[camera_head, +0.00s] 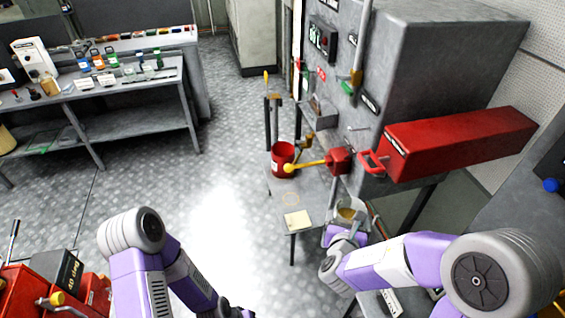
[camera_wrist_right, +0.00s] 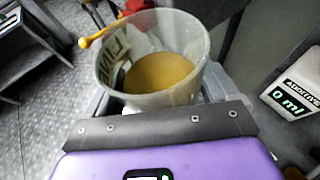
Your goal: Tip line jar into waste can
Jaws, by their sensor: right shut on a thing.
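The line jar (camera_wrist_right: 190,35) is a clear, open-topped cup with dark lettering on a pale label and amber liquid inside. My right gripper (camera_wrist_right: 155,98) is shut around it. In the head view the jar (camera_head: 361,207) is held roughly upright at the right edge of the small grey stand. A red open can (camera_head: 282,160), which looks like the waste can, stands on that stand, to the left of and beyond the jar, clear of it. My left arm hangs at the lower left; its gripper end (camera_head: 232,311) is dark, cut by the bottom edge, and its jaws cannot be made out.
A yellow-knobbed lever (camera_head: 305,165) on a red valve reaches out between the can and the jar. A red box (camera_head: 455,145) juts from the grey machine. A bench (camera_head: 120,80) with bottles stands far left. The middle floor is clear.

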